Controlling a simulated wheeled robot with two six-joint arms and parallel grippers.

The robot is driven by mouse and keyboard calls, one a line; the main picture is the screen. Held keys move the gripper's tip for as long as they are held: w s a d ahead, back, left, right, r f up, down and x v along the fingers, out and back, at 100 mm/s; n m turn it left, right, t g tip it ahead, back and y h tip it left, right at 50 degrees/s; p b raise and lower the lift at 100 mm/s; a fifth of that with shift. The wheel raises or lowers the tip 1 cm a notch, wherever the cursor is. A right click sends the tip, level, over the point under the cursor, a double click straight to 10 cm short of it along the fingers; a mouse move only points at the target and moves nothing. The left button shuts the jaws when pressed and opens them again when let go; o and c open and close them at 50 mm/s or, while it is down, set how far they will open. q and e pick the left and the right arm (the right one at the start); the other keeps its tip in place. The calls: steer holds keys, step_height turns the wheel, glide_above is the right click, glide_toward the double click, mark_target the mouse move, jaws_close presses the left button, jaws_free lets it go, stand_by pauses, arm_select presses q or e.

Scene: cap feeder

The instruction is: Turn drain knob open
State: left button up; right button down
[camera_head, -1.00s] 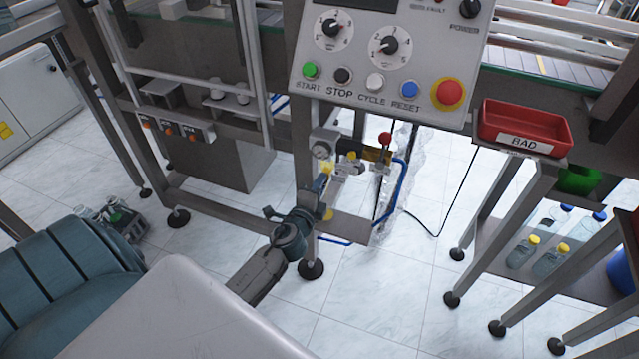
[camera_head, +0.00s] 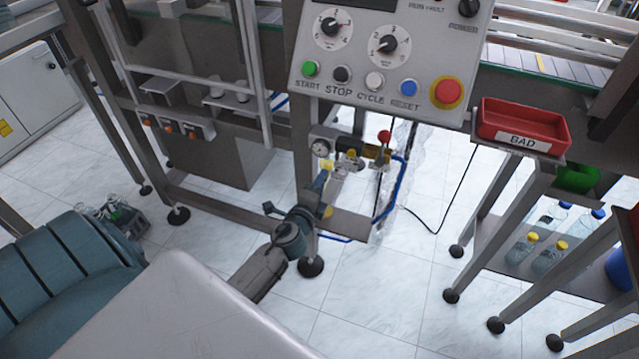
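The air-supply unit with its round gauge (camera_head: 320,148) is mounted on the machine frame below the control panel. It carries small yellow knobs, one at its top (camera_head: 351,154), one beside the gripper tip (camera_head: 327,166) and one lower (camera_head: 328,212). Which of them is the drain knob is not labelled. My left gripper (camera_head: 323,181) reaches up from below, with its tip just under the gauge, close to or touching the yellow part there. The fingers are small and overlap the unit, so their opening and any contact are unclear. My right gripper is out of view.
The control panel (camera_head: 390,60) hangs above. A frame leg stands close behind my wrist. A red BAD bin (camera_head: 522,122) sits right. Floor between is mostly clear.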

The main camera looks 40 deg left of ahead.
arm_select(q)
steer(key=shift+r, duration=0.1)
steer(key=b+v, duration=0.2)
steer(key=v, duration=0.8)
steer(key=shift+s, duration=0.4)
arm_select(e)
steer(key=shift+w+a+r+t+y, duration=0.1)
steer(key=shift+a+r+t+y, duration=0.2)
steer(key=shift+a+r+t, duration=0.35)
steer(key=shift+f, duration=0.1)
